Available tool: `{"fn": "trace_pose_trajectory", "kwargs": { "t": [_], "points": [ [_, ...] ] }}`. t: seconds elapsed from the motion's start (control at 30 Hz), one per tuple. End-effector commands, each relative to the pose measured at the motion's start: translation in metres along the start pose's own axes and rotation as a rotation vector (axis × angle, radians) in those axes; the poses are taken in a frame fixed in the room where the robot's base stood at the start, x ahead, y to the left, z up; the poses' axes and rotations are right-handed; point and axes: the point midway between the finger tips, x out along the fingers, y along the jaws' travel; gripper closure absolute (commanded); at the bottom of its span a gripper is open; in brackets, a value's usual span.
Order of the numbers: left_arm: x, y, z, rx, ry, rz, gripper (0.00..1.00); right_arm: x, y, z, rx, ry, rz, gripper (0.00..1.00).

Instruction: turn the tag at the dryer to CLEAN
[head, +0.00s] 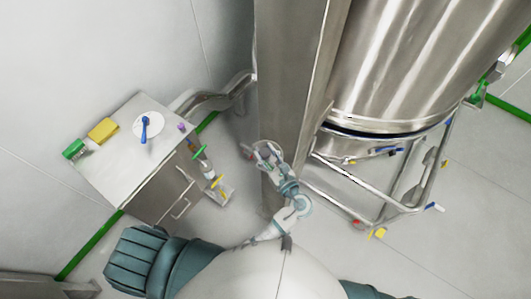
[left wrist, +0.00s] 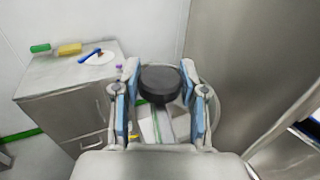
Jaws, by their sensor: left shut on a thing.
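My left gripper (head: 266,155) is in front of the steel column (head: 288,70) beside the dryer, a large shiny steel vessel (head: 400,60). In the left wrist view its two blue-padded fingers (left wrist: 160,92) stand on either side of a dark round disc (left wrist: 160,79), and the gripper is shut on it. Whether this disc is the tag or a part of its mount I cannot tell. No lettering such as CLEAN is legible in either view. My right gripper is not in view.
A steel cabinet (head: 108,172) stands at the left with a white plate, a blue-handled tool (head: 145,128), a yellow block (head: 103,131) and a green item (head: 75,149) on top. A tubular frame (head: 380,205) stands below the vessel.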

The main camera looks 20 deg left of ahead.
Motion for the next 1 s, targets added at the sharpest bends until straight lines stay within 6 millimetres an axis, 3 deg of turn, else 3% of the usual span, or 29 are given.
{"fn": "trace_pose_trajectory", "kwargs": {
  "t": [0.3, 0.33, 0.43, 0.77, 1.0],
  "points": [
    [0.001, -0.001, 0.002, -0.003, -0.003, -0.001, 0.93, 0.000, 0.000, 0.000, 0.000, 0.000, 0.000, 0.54],
    [0.001, -0.001, 0.002, -0.003, -0.003, -0.002, 0.56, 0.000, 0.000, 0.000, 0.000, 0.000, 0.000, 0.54],
    [0.000, -0.001, 0.001, -0.002, -0.002, -0.002, 0.32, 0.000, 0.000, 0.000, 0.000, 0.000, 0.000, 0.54],
    [0.000, 0.000, 0.002, -0.002, -0.001, -0.001, 0.32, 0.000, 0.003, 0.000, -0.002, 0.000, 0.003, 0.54],
    [0.000, -0.001, 0.038, -0.007, 0.001, 0.000, 0.32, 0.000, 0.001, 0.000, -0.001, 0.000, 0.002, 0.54]
  ]
}}
